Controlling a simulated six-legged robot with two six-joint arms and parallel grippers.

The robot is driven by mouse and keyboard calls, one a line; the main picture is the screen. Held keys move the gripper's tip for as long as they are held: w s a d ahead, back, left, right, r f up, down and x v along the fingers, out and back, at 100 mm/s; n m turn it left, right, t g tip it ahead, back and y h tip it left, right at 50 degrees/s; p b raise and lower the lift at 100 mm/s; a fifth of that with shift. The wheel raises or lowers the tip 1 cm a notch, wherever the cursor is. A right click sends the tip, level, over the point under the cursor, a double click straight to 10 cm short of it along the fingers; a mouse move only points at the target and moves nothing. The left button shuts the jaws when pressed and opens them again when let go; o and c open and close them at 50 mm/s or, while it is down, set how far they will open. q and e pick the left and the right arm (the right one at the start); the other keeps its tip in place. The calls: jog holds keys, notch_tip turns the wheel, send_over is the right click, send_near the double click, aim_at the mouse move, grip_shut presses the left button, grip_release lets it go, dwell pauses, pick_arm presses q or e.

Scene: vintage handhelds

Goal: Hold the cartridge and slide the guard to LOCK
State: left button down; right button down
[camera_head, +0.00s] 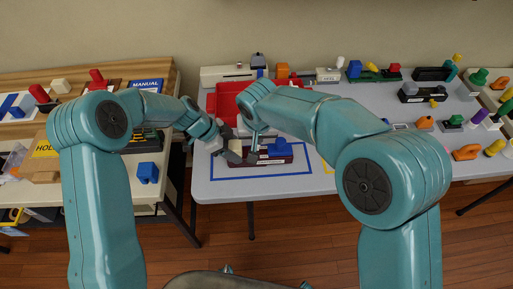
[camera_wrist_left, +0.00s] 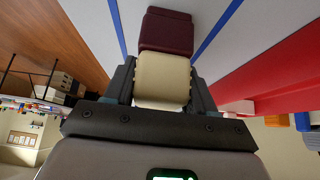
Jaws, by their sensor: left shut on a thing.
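A dark red cartridge (camera_head: 272,160) lies inside a blue taped outline on the grey table. My left gripper (camera_head: 234,152) is at the cartridge's left end. In the left wrist view, my left gripper (camera_wrist_left: 162,82) is shut on a cream block (camera_wrist_left: 162,80), with the dark red body (camera_wrist_left: 166,32) directly beyond it. My right gripper (camera_head: 254,146) points down just above the left part of the cartridge; its fingers are too small to read. Any LOCK marking is not legible.
A red tray (camera_head: 228,99) lies behind the cartridge. Several coloured handhelds stand along the table's back and right.

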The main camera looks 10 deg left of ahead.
pick_arm(q)
jog(key=shift+s+f, duration=0.15)
jog(key=shift+f, duration=0.1)
jog(key=c, duration=0.8)
grip_release()
jog(key=o, duration=0.5)
jog(key=shift+w, duration=0.2)
jog(key=shift+r, duration=0.15)
